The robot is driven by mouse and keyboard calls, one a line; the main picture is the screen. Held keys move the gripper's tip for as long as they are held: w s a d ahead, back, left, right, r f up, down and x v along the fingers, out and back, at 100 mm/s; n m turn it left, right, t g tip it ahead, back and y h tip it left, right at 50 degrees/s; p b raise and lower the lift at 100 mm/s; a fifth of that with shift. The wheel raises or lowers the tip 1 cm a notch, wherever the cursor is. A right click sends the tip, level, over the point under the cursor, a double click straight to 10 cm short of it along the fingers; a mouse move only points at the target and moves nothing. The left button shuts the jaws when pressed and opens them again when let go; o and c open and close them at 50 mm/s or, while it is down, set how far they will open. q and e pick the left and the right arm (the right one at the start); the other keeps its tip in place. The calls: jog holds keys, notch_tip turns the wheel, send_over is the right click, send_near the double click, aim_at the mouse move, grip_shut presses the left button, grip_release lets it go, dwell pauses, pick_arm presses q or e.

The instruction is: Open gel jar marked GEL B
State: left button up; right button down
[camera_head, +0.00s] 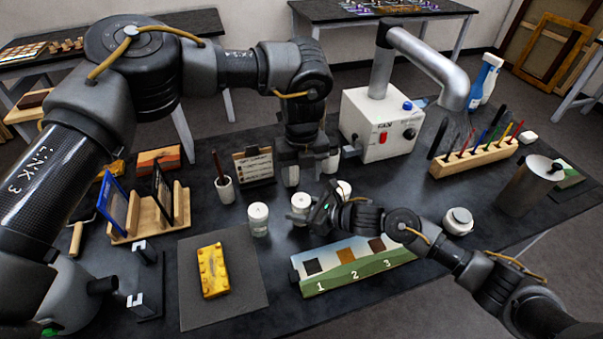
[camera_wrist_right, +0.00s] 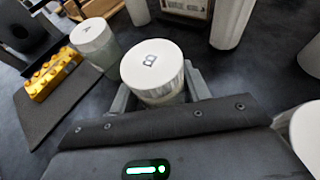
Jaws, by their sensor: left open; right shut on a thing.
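The jar marked B (camera_wrist_right: 152,65) stands upright on the dark table, its white lid on, with a black B on top. In the head view this jar (camera_head: 299,203) is at the table's middle, partly hidden by my right gripper. My right gripper (camera_head: 315,210) is shut on the jar's body from the right and front; its fingers (camera_wrist_right: 160,92) flank the jar below the lid. My left gripper (camera_head: 308,172) is open and empty, pointing down above and behind the jar, apart from it.
A white-lidded jar marked A (camera_wrist_right: 92,38) stands left of jar B. Another white jar (camera_head: 343,188) is close on the right. A brush cup (camera_head: 224,190), a clipboard (camera_head: 254,165) and a white machine (camera_head: 380,125) stand behind. A numbered board (camera_head: 352,265) lies in front.

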aim_at(302, 200)
pick_arm(q)
jog(key=shift+f, duration=4.05)
jog(key=c, duration=0.8)
jog(key=n, duration=0.6)
jog(key=shift+n, duration=0.3)
jog(key=shift+r, duration=0.2)
jog(key=shift+r, duration=0.95)
